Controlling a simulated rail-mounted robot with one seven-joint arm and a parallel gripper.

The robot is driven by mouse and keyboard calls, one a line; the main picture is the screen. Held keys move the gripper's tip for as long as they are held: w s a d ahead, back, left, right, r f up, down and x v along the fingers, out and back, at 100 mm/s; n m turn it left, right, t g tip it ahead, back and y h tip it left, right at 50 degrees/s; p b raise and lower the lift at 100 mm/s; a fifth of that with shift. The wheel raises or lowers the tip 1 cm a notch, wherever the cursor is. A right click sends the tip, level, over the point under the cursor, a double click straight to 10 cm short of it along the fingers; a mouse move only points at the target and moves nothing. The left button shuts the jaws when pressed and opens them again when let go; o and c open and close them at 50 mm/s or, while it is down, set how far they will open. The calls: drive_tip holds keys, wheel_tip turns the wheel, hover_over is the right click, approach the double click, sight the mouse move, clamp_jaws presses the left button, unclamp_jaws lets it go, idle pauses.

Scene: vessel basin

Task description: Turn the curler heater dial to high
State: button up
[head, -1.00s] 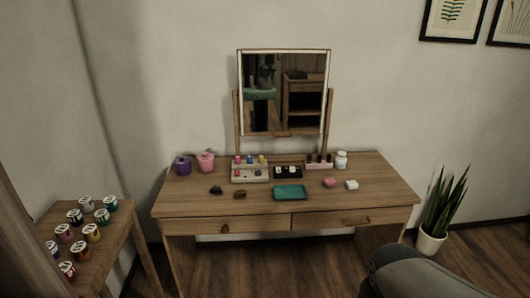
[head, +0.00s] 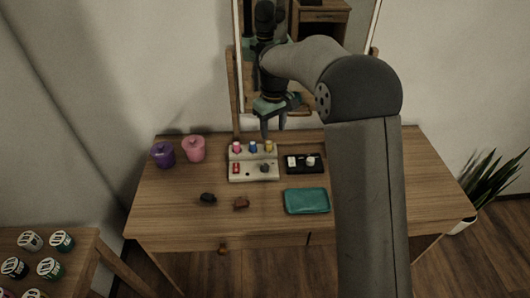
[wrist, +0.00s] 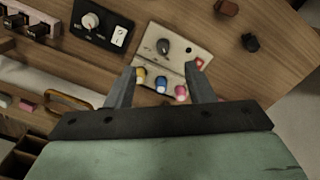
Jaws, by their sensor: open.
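The curler heater (head: 240,177) is a beige box on the dressing table with pink, blue and yellow rollers along its back. Its dark round dial (head: 265,168) sits at the front right and a red switch (head: 236,168) at the front left. In the wrist view the dial (wrist: 163,46) shows beyond the rollers; its setting is too small to read. My gripper (head: 274,132) points down above the back edge of the heater. In the wrist view my gripper (wrist: 162,72) has its fingers wide apart, empty, either side of the rollers, apart from the dial.
A black panel (head: 303,169) with a pale knob and white switch stands right of the heater. A teal tray (head: 306,201) and two small dark items lie in front. Purple (head: 162,155) and pink (head: 194,149) pots stand left. The mirror rises behind.

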sight(265, 166)
drive_tip(key=shift+n, duration=0.4)
drive_tip(key=w+a+f+p, duration=0.1)
drive_tip(key=f, duration=0.5)
drive_tip(key=w+f+p, duration=0.1)
drive_tip(key=f, duration=0.6)
drive_tip(key=w+a+f+p, duration=0.1)
drive_tip(key=f, duration=0.5)
drive_tip(key=shift+a+f, duration=0.15)
drive_tip(key=shift+a, duration=0.2)
drive_tip(key=c, duration=1)
